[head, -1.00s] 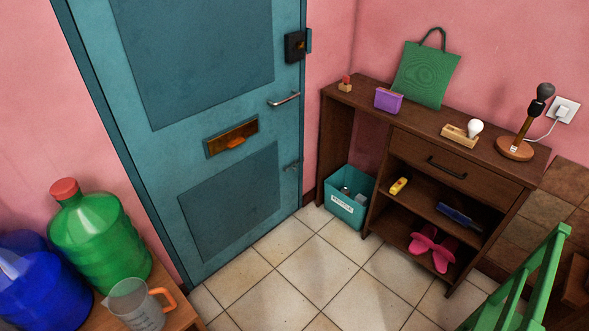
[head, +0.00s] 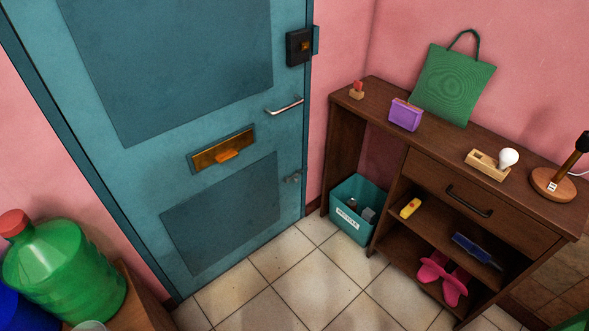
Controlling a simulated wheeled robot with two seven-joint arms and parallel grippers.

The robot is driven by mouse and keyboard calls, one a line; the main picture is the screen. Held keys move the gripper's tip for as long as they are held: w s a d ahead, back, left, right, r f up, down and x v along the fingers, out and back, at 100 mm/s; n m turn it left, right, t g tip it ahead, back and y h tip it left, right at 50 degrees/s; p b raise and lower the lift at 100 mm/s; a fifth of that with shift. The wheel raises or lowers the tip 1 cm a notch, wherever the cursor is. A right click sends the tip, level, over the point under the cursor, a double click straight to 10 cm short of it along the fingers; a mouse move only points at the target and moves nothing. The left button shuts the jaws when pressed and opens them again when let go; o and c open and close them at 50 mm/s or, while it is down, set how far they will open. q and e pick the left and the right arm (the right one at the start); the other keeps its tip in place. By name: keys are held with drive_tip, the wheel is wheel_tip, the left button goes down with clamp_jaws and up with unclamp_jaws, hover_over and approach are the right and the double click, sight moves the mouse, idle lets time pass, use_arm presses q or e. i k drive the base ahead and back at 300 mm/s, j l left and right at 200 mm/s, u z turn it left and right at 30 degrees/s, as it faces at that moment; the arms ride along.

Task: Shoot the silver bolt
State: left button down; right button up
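A dark box lock (head: 299,46) with a brass-coloured knob sits higher on the same edge. The door stands shut in its frame. Neither of my grippers shows in the head view.
A green bottle (head: 65,272) stands on a wooden stand at lower left. The tiled floor (head: 300,275) before the door is clear.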

sight(296, 180)
drive_tip(key=i+l+u, duration=0.15)
drive_tip(key=i+l, duration=0.35)
drive_tip(key=i, duration=0.25)
drive_tip(key=i+l+u, duration=0.1)
drive_tip(key=i+l, duration=0.55)
drive_tip(key=i, duration=0.05)
